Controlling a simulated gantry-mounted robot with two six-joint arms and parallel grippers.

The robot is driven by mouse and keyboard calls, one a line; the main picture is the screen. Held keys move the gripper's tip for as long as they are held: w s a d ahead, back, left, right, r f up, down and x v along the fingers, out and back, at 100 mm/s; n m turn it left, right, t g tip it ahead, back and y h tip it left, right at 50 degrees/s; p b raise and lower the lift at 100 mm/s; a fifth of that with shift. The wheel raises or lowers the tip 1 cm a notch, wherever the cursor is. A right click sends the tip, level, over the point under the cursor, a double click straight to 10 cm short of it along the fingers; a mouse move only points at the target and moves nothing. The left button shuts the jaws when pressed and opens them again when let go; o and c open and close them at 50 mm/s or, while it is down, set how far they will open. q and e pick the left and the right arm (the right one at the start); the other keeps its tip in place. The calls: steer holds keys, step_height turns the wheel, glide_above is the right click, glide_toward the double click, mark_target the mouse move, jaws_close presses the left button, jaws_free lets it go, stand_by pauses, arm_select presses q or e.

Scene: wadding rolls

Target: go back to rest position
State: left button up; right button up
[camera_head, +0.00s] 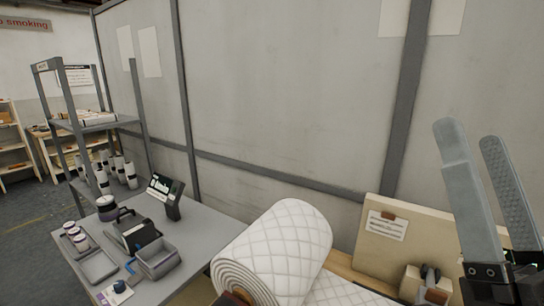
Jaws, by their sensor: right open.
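My right gripper (468,138) is at the right edge of the head view, with its two grey fingers pointing up. The fingers stand apart with nothing between them, so it is open and empty. It is in front of the wall and a wooden board, to the right of a quilted white wadding roll (285,245). My left gripper is not in view.
A grey table (190,238) at the lower left holds trays, a dark screen device (166,195) and several small containers. A grey shelf rack (90,125) stands behind it. A wooden board (385,215) with a label leans by the wall (280,90).

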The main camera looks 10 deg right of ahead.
steer(key=a+n+y, duration=0.4)
steer(key=n+y, duration=0.4)
arm_select(q)
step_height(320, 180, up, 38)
steer(key=p, duration=3.8)
arm_select(e)
step_height(320, 180, up, 39)
steer(key=shift+w+f, duration=0.2)
steer(key=shift+w, duration=0.15)
steer(key=shift+a, duration=0.1)
